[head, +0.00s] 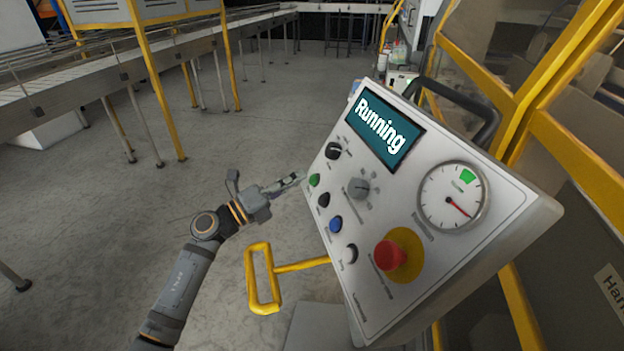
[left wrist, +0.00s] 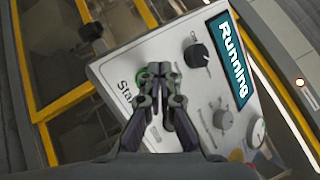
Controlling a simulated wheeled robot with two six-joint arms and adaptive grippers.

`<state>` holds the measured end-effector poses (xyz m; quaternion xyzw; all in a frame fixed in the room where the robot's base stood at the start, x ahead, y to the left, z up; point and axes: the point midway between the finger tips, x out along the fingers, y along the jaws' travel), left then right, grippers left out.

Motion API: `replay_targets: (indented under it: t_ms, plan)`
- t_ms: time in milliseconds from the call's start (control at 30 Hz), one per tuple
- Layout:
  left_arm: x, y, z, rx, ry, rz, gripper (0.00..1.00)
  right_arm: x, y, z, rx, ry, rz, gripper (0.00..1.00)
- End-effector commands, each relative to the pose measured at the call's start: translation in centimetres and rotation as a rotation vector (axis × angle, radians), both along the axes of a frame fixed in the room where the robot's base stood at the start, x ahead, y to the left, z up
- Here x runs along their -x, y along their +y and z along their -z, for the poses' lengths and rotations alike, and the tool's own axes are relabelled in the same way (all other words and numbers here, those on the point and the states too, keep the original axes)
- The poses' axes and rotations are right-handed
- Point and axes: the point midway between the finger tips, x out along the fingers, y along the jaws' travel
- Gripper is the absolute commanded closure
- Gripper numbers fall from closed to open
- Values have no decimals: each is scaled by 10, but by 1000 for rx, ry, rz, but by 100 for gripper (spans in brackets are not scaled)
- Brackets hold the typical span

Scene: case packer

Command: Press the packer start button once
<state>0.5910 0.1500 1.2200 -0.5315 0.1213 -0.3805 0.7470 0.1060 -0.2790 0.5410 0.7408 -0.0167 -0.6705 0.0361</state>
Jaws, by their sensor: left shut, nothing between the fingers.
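The control panel (head: 345,215) is a tilted white box whose screen (head: 381,128) reads "Running". A green button (head: 314,180) sits at the panel's left edge, with black, blue and white buttons below it. In the left wrist view the green button (left wrist: 142,77) is partly hidden behind my fingers, beside lettering that begins "Sta". My left gripper (head: 300,177) is shut and empty, with its tips close to the green button; I cannot tell whether they touch it. The gripper also shows in the left wrist view (left wrist: 158,72). My right gripper is not in view.
A red emergency stop (head: 391,255) on a yellow disc, a gauge (head: 453,196) and black knobs share the panel. A yellow handle (head: 262,278) juts out below it. Yellow machine framing (head: 575,150) stands at right, a conveyor (head: 110,70) at left. The floor between is clear.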

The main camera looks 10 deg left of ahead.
Motion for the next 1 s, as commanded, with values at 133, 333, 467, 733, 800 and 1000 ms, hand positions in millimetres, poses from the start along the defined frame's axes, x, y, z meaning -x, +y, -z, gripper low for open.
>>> replay_targets:
  t_ms: [133, 333, 467, 733, 800, 1000]
  plan:
    - [6, 11, -7, -5, 0, 0, 100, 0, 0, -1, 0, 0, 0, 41]
    - [14, 27, -16, -6, -1, -1, 100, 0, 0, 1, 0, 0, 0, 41]
    - [18, 34, -21, -3, 0, 1, 100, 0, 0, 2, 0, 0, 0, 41]
    - [19, 36, -24, 0, 0, 0, 100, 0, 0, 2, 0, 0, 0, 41]
    - [19, 36, -24, 0, 0, 0, 100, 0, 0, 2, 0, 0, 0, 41]
    - [19, 36, -24, 0, 0, 1, 100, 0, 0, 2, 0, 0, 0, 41]
